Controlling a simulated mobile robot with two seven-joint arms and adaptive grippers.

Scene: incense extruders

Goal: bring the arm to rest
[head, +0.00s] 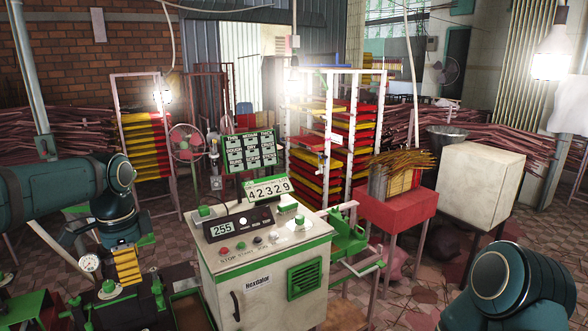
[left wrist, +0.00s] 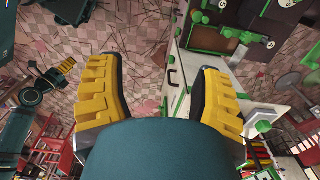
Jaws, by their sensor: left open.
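My left gripper (head: 127,264) hangs at the left of the head view, left of the control cabinet (head: 262,270), with its yellow fingers pointing down.
Green-and-black machinery (head: 110,300) with a gauge (head: 89,263) lies below my left gripper. A red stand (head: 396,206) with incense sticks and a pale box (head: 478,182) stand right of the cabinet. Racks (head: 350,140) of red and yellow trays stand behind.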

